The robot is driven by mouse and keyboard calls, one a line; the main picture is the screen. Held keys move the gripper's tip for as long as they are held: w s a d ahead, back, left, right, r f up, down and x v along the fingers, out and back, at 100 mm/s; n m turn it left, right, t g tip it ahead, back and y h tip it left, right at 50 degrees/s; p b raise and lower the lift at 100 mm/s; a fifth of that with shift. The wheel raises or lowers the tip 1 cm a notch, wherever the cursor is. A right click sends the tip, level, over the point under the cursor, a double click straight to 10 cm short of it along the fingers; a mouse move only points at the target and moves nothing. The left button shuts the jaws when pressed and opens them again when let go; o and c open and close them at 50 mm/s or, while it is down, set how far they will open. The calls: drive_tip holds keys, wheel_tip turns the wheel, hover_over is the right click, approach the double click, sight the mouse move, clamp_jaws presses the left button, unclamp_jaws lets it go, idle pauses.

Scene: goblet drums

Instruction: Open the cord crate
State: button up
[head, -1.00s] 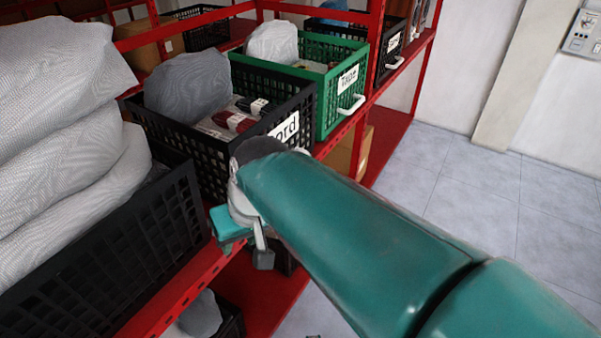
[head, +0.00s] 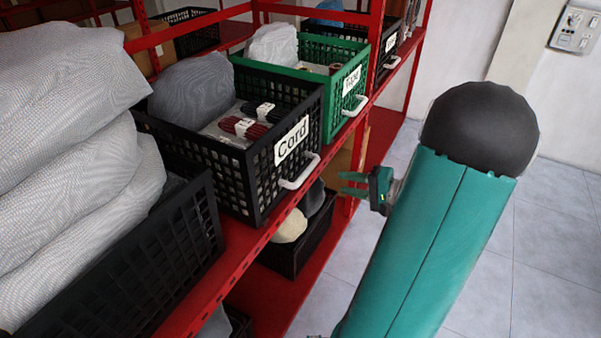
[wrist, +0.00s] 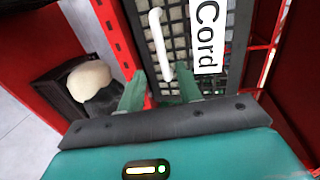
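The cord crate (head: 222,172) is a black mesh crate on the red shelf, with a white "Cord" label (head: 292,138) and a white handle (head: 301,173) on its front. A grey sack (head: 193,88) and dark and red cord packs (head: 245,127) lie inside. My gripper (head: 345,184) is open and empty to the right of the handle, its fingers pointing left toward the crate front, with a gap between. In the wrist view the handle (wrist: 158,40) stands ahead, its near end between the directions of the two fingertips (wrist: 158,88). The label is right of it.
The green "Tape" crate (head: 332,113) stands behind the cord crate. A black crate (head: 130,270) with pale sacks (head: 75,170) is at the near left. The red shelf edge (head: 222,283) runs below. Floor (head: 540,240) is open at the right.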

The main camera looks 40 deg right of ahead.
sight(307, 175)
drive_tip(key=x, duration=1.3)
drive_tip(key=shift+w+d+f, duration=0.1)
drive_tip(key=shift+w, duration=0.25)
clamp_jaws()
